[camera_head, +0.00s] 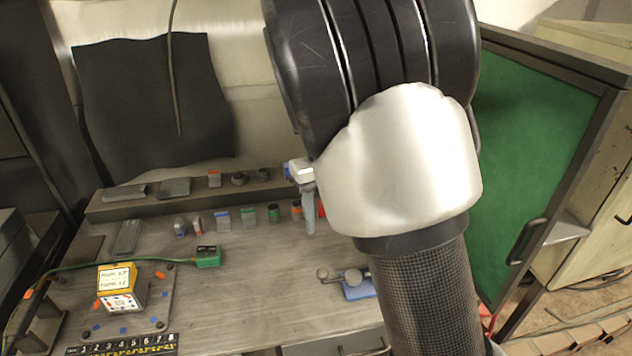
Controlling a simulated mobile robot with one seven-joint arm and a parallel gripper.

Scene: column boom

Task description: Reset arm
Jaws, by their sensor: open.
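My own arm fills the middle right of the head view, with a black ribbed joint, a silver cover and a dark woven tube running down to the lower edge. My gripper does not show in this view, so what its jaws hold cannot be seen. The arm hides the right part of the workbench (255,290) behind it. A white and blue piece with a grey stem (308,212) shows just left of the silver cover; what it is cannot be told.
A green-panelled door (535,150) stands at the right. On the bench are a yellow-and-white box (118,285), a green connector (208,257) on a cable, a blue-based device (357,287) and rows of small parts. A black sheet (150,105) hangs behind. The bench's middle front is clear.

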